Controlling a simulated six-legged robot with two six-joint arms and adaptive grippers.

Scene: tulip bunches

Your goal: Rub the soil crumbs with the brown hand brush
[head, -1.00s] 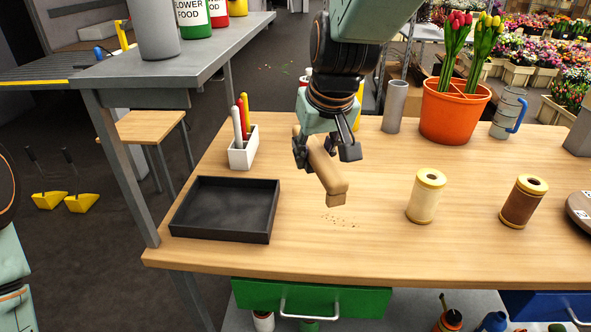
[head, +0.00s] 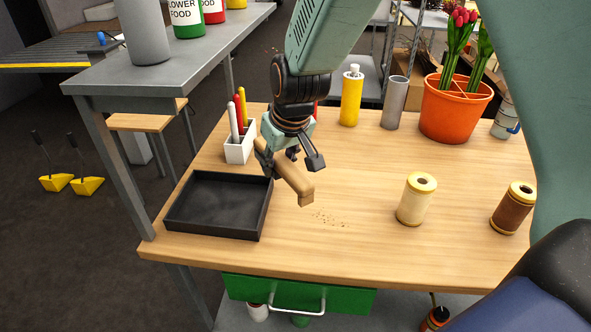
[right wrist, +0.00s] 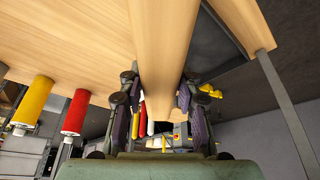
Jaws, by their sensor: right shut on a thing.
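The brown hand brush (head: 296,183) is a pale wooden block in the grasp of my right gripper (head: 291,164). In the right wrist view the brush (right wrist: 162,50) runs between the two fingers (right wrist: 158,108). Its near end hangs low over the table, just left of and behind the soil crumbs (head: 330,219). I cannot tell whether its underside touches the tabletop, and the bristles are hidden. The crumbs lie as a small scatter of brown specks on the wooden table (head: 370,255). My left gripper is in neither view.
A black tray (head: 210,233) lies left of the brush, with a white pen holder (head: 238,152) behind it. A cream spool (head: 417,200) and a brown spool (head: 513,208) stand to the right. An orange pot (head: 455,110) stands at the back. The table between crumbs and cream spool is clear.

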